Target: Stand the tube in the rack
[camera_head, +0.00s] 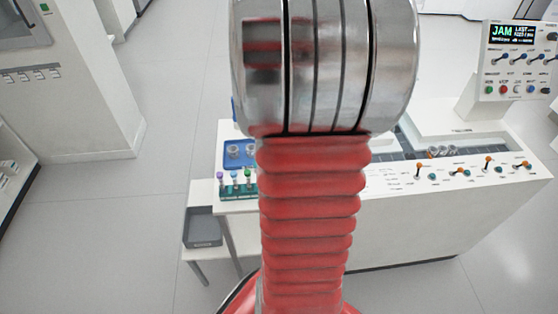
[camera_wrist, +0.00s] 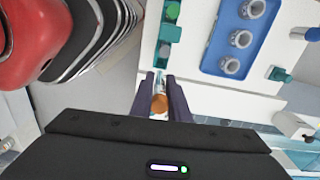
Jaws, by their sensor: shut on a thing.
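My gripper (camera_wrist: 160,90) is shut on a tube (camera_wrist: 159,104) with an orange-brown end, seen between the dark fingers in the wrist view. The tube's far end is hard to make out. The teal rack (camera_wrist: 166,34) lies just beyond the fingertips, with a green-capped tube in it. In the head view the rack (camera_head: 238,191) stands at the bench's left front edge and holds tubes with purple, blue and green caps. My red arm hides the gripper, the held tube and the rack's right part there.
A blue tray (camera_wrist: 240,38) with several round holders sits beside the rack. A grey bin (camera_head: 203,229) stands lower at the left. The white console (camera_head: 450,195) has several switches, tubes in a dark track, and a screen (camera_head: 512,34) reading JAM. Floor at left is clear.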

